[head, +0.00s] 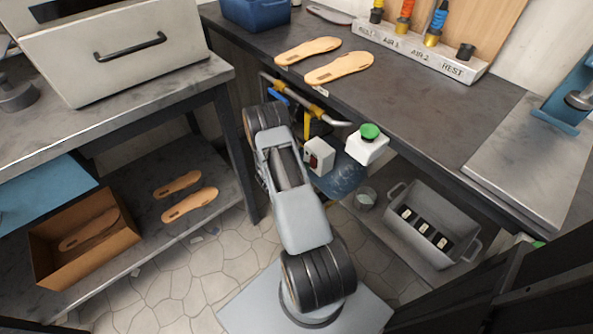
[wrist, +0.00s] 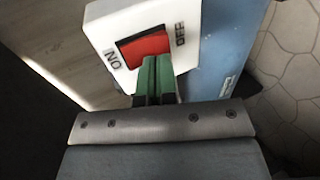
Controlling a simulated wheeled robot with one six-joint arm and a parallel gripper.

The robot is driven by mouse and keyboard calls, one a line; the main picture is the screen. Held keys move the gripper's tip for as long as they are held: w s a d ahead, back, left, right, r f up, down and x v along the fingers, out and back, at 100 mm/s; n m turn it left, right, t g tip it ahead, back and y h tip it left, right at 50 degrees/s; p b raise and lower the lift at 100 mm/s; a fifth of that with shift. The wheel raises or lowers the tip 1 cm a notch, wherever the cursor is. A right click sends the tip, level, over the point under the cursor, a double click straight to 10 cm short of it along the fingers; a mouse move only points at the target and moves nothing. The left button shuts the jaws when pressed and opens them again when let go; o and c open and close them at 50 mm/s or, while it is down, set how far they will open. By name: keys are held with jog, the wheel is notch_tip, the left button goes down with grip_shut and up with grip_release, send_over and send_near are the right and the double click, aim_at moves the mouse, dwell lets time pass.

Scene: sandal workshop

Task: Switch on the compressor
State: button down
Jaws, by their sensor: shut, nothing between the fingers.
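The compressor has a blue tank (head: 343,178) and a yellow handle (head: 300,98), and stands under the edge of the dark bench. Its pale switch box (head: 320,153) faces my arm. In the wrist view the white switch box (wrist: 105,25) carries a red rocker (wrist: 140,46), with ON lettered at its left end and OFF at its right. My gripper (wrist: 157,60) is shut and empty, its green fingertips in front of the rocker's lower right part. I cannot tell whether they touch it, or which end is pressed in. In the head view my arm hides the gripper.
A white box with a green button (head: 369,132) is at the bench edge, right of the switch box. The dark bench (head: 420,105) holds two insoles (head: 340,68). A left workbench (head: 150,85) flanks my arm.

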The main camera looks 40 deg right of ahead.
jog(key=shift+x, duration=0.8)
jog(key=shift+d+h+b, duration=0.15)
jog(key=shift+h+b, duration=0.15)
jog(key=shift+b, duration=0.55)
